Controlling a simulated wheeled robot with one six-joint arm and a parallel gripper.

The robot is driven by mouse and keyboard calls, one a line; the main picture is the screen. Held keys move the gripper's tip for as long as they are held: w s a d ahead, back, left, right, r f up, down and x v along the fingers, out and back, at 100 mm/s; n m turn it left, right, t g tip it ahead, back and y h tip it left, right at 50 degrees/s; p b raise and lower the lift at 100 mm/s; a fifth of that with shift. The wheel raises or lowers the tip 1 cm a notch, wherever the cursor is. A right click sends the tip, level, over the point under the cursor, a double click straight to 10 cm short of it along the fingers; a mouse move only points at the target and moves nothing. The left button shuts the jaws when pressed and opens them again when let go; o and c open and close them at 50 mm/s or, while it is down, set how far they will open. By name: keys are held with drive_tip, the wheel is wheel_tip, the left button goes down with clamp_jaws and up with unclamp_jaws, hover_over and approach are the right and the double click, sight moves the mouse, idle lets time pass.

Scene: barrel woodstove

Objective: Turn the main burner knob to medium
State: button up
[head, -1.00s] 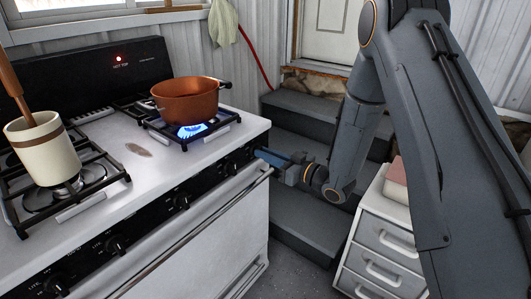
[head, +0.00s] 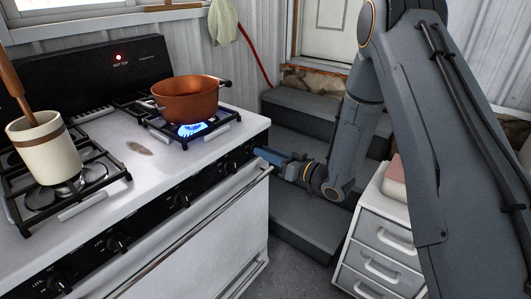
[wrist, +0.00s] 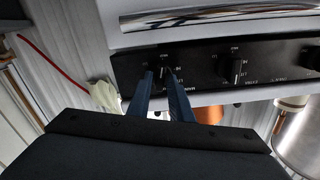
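The main burner knob (wrist: 163,71) is a black knob on the stove's black front panel. In the wrist view it shows between my two blue fingertips, in line with the upside-down "MAIN" label. My gripper (wrist: 159,74) is open, one finger on each side of the knob. I cannot tell whether either finger touches it. In the head view my gripper (head: 262,153) reaches the right end of the panel from the right, and its fingers hide this knob. The lit burner has a blue flame (head: 191,130) under a copper pot (head: 188,99).
Another knob (wrist: 236,70) is close beside it on the panel. The oven door handle (head: 190,227) runs just below the knobs. A white crock (head: 44,147) stands on the left burner. A drawer unit (head: 381,240) stands right of my gripper, and grey steps (head: 309,222) lie behind.

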drive_tip(key=shift+o, duration=0.9)
drive_tip(key=b+v, duration=0.1)
drive_tip(key=v, duration=0.6)
drive_tip(key=shift+s+d, duration=0.25)
drive_tip(key=shift+d, duration=0.1)
drive_tip(key=shift+w, duration=0.1)
drive_tip(key=w+d+m+h, duration=0.2)
drive_tip(key=d+h, duration=0.5)
drive_tip(key=h, duration=0.1)
drive_tip(key=s+d+m+g+h+p, duration=0.1)
drive_tip(key=s+d+m+g+h, duration=0.15)
drive_tip(key=s+d+h, duration=0.35)
drive_tip(key=s+r+m+g, duration=0.1)
drive_tip(key=s+g, duration=0.3)
drive_tip(key=s, duration=0.8)
drive_tip(key=s+r+m+g+p, duration=0.1)
drive_tip(key=s+r+m+g, duration=0.1)
drive_tip(key=s, duration=1)
drive_tip(key=shift+r+g, duration=0.8)
drive_tip(key=shift+g, duration=0.45)
